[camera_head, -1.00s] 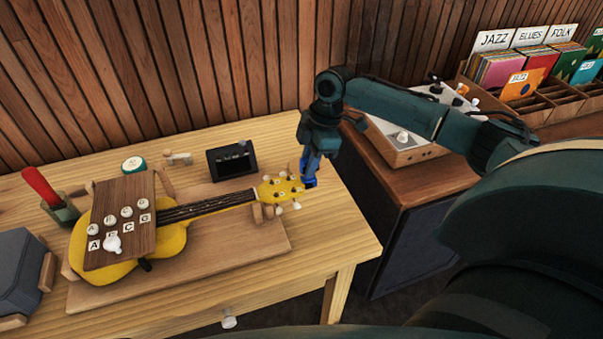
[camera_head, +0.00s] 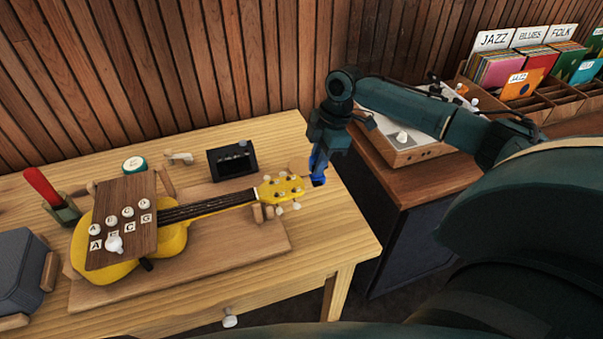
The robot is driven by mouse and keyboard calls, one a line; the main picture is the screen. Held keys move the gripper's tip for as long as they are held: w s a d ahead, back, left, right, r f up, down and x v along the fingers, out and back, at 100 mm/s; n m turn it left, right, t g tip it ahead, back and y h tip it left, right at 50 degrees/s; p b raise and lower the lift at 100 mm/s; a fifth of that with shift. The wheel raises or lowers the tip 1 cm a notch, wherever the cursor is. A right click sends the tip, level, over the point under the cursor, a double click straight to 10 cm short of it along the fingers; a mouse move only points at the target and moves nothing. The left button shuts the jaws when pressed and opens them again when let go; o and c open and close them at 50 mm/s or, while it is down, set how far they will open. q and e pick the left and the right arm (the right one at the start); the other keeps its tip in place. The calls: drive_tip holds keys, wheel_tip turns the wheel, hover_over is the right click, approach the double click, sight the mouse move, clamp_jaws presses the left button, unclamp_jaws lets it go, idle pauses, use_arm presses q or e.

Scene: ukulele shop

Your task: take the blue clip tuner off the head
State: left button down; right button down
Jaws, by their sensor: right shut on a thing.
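A yellow ukulele (camera_head: 172,242) lies on a wooden board on the bench, its head (camera_head: 281,189) with pale tuning pegs pointing right. My right gripper (camera_head: 319,166) points down just beyond the tip of the head. It is shut on the blue clip tuner (camera_head: 318,181), of which only a small blue part shows below the fingers. The tuner sits just right of the head's tip; I cannot tell whether they still touch. My left gripper is not in view.
A black box (camera_head: 232,161) stands behind the neck. A wooden panel with lettered knobs (camera_head: 122,220) covers part of the ukulele's body. The bench's right front is clear.

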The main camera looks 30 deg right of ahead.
drive_tip(key=shift+d+r, duration=0.15)
idle(0.3)
drive_tip(key=shift+r+p, duration=0.85)
drive_tip(key=shift+r, duration=2.75)
drive_tip(key=shift+r, duration=0.25)
